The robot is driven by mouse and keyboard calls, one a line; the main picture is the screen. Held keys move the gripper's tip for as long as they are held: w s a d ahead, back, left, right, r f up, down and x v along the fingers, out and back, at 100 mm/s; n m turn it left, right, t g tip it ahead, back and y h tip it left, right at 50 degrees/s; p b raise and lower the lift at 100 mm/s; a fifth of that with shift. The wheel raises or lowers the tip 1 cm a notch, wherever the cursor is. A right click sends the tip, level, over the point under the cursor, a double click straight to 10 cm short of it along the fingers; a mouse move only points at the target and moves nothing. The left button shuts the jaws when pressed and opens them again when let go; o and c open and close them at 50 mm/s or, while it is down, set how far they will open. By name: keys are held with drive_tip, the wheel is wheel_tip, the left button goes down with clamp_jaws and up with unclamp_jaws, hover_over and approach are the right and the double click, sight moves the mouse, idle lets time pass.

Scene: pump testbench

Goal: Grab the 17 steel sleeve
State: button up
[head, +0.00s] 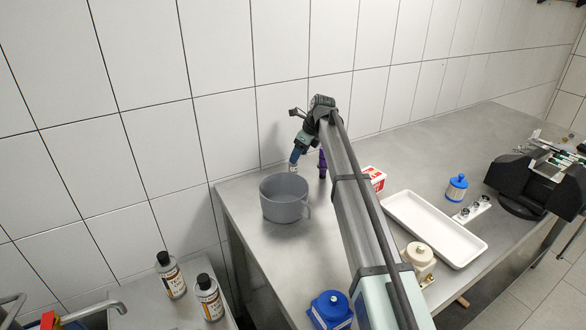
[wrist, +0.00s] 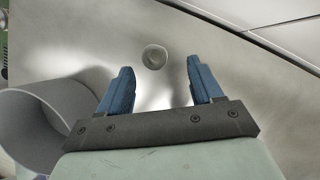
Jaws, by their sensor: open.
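In the wrist view a small round steel-coloured piece (wrist: 154,57), which looks like the sleeve, stands on the metal bench. No number on it can be read. My gripper (wrist: 160,72) is open, its two blue fingers apart. The piece shows between and just beyond the fingertips, not held. In the head view my gripper (head: 294,160) points down behind the grey pot (head: 284,208). A small pale bit shows under the fingers there, too small to tell apart.
The grey pot stands close by, also at the left in the wrist view (wrist: 32,118). A purple item (head: 322,164) and a red-white box (head: 375,178) stand near my arm. A white tray (head: 405,202), a small holder with dark-topped pieces (head: 472,211) and a blue-lidded jar (head: 456,187) lie right.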

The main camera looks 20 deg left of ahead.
sight(293, 167)
drive_tip(key=shift+s+a+x, duration=0.15)
drive_tip(key=shift+x, duration=1.35)
drive_tip(key=shift+s+a+x, duration=0.1)
drive_tip(key=shift+a+x, duration=0.1)
drive_tip(key=shift+x, duration=1.25)
drive_tip(key=shift+r, duration=0.1)
drive_tip(key=shift+c, duration=0.4)
drive_tip(key=c, duration=1)
clamp_jaws()
drive_tip(key=shift+r, duration=0.15)
